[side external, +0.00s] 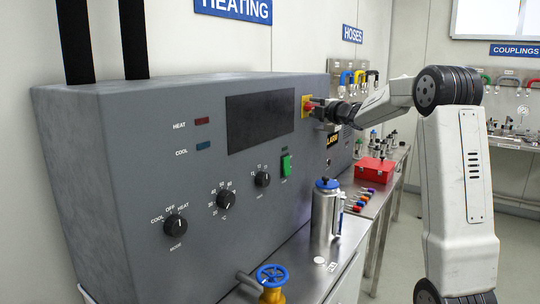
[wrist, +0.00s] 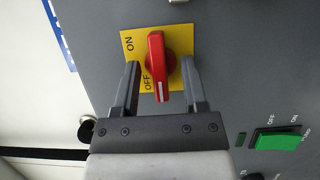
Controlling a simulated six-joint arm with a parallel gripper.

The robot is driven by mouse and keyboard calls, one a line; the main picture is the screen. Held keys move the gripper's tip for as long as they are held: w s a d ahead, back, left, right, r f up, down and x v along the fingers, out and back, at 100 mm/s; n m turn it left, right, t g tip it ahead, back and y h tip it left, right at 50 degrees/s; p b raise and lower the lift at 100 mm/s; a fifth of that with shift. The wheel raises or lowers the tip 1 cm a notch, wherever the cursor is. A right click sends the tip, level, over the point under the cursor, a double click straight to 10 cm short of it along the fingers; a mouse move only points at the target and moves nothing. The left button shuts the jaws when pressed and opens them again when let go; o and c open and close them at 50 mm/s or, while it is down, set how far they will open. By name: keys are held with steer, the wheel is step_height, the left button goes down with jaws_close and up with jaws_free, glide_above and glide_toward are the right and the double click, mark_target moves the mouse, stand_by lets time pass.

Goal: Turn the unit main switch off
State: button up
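The unit main switch is a red rotary handle (wrist: 157,62) on a yellow plate (wrist: 182,38) marked ON and OFF. In the wrist view the handle stands nearly upright, its white mark at the lower end beside the word OFF; ON is at the plate's upper left. My gripper (wrist: 159,68) is open, one finger on each side of the handle, with visible gaps to both. In the side view the yellow plate (side external: 305,100) is at the upper right of the grey unit (side external: 110,150), and my gripper (side external: 322,109) is in front of it, partly hiding the handle.
A green rocker switch (wrist: 278,140) is to the right in the wrist view.

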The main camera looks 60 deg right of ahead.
steer(key=shift+s, duration=0.15)
steer(key=v, duration=0.7)
steer(key=shift+s, duration=0.25)
stand_by(0.3)
steer(key=shift+a, duration=0.2)
steer(key=w+a+f+m+g, duration=0.2)
steer(key=w+a+f+m, duration=0.3)
steer(key=a+f, duration=0.25)
steer(key=s+a+f+m+g+y, duration=0.1)
steer(key=a+f+m+g, duration=0.1)
steer(key=a+f, duration=0.4)
steer(key=s+a+f+m+g+y, duration=0.2)
steer(key=a+f+g, duration=0.1)
steer(key=a+f, duration=0.3)
steer(key=s+a+f+m+g+y, duration=0.1)
steer(key=a+f+m+g+y, duration=0.1)
steer(key=a+f, duration=0.5)
steer(key=shift+s+a, duration=0.25)
steer(key=shift+a, duration=0.7)
steer(key=s+a+f+m+g+y, duration=0.2)
steer(key=s+a+f+g, duration=0.3)
steer(key=s+a, duration=0.4)
steer(key=shift+s+a+f+m, duration=0.2)
steer(key=shift+a+f+m, duration=0.1)
steer(key=shift+f, duration=0.3)
steer(key=shift+d, duration=0.1)
